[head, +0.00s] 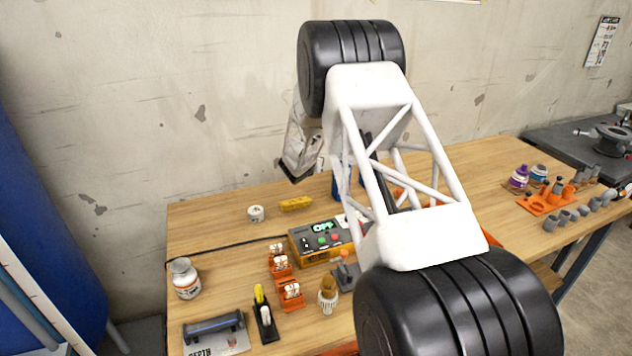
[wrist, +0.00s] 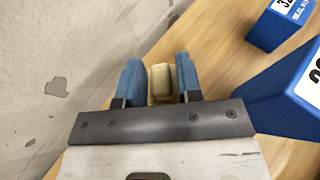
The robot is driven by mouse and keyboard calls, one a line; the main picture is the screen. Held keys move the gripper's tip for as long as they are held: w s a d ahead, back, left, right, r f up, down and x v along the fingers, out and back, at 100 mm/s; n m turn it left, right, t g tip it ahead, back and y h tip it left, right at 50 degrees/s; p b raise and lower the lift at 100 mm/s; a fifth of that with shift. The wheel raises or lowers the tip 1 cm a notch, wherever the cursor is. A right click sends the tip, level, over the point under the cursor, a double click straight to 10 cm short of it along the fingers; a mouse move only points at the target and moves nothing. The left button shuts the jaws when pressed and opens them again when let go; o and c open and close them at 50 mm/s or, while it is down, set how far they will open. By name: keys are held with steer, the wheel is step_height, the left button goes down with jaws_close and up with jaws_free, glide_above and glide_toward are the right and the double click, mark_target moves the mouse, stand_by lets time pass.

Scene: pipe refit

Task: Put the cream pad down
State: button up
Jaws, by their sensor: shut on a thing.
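My gripper (wrist: 158,72) shows in the wrist view with its two blue fingers closed on the cream pad (wrist: 162,84). The pad is a small pale yellow block held upright between the fingers. The wooden bench top (wrist: 222,62) lies beyond it; I cannot tell how high the pad is above it. In the head view my arm's white frame and black joints fill the middle and right, and I cannot make out the fingers or the pad.
Two blue boxes with white labels, one far (wrist: 272,32) and one near (wrist: 282,100), stand right of my gripper. The wall is on its left. On the bench are a yellow block (head: 296,204), a white roll (head: 256,214), a control box (head: 318,242) and a jar (head: 186,280).

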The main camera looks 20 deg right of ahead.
steer(key=shift+f, duration=2)
steer(key=shift+f, duration=1.9)
steer(key=shift+f, duration=0.15)
steer(key=o, duration=0.9)
steer(key=shift+r, duration=0.2)
steer(key=shift+s+a+r, duration=0.2)
steer(key=shift+s+a, duration=0.1)
steer(key=shift+a, duration=0.1)
steer(key=shift+v, duration=5.45)
steer(key=shift+f, duration=0.1)
